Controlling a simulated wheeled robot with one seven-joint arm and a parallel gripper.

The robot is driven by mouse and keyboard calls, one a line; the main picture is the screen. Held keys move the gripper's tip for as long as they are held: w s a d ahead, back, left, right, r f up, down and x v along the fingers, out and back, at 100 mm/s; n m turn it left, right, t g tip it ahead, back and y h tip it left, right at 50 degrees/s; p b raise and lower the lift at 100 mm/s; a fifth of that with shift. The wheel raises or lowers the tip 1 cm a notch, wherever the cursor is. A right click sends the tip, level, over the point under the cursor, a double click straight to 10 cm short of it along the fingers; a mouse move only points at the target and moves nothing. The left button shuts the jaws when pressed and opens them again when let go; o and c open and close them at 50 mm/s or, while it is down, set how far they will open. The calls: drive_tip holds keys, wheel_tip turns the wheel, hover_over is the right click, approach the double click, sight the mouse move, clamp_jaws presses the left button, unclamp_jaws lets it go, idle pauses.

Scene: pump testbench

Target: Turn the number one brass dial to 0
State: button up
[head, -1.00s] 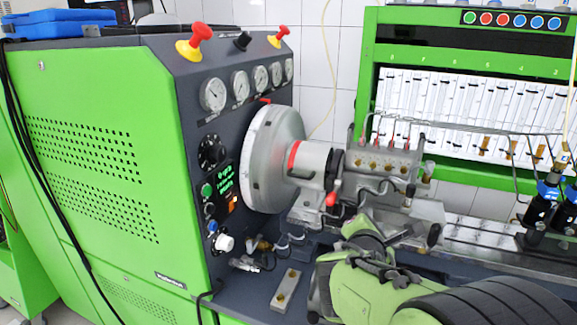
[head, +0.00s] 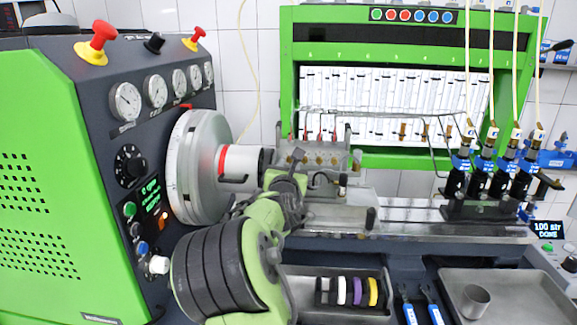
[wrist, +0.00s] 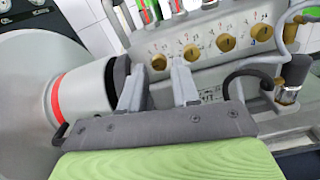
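Several brass dials sit in a row on the grey pump block (wrist: 205,25). In the wrist view, they run from the leftmost dial (wrist: 158,62) through the second (wrist: 191,53) and third (wrist: 227,43) to the rightmost (wrist: 261,32). Their small markings are too blurred to tell which is number one or its setting. My gripper (wrist: 159,80) is open and empty, its two fingers apart just below the two leftmost dials; I cannot see any contact. In the head view, my gripper (head: 297,157) is in front of the block and partly covers the dial row.
A big grey flywheel (head: 200,165) with a red-banded coupling (head: 240,160) stands left of the block. A bent black handle (wrist: 250,80) is right of my fingers. Injectors (head: 490,160) stand at the right. A tray (head: 520,295) and a metal cup (head: 475,300) are front right.

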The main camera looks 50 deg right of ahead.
drive_tip(key=shift+x, duration=1)
drive_tip(key=shift+a, duration=0.1)
drive_tip(key=shift+c, duration=0.2)
clamp_jaws()
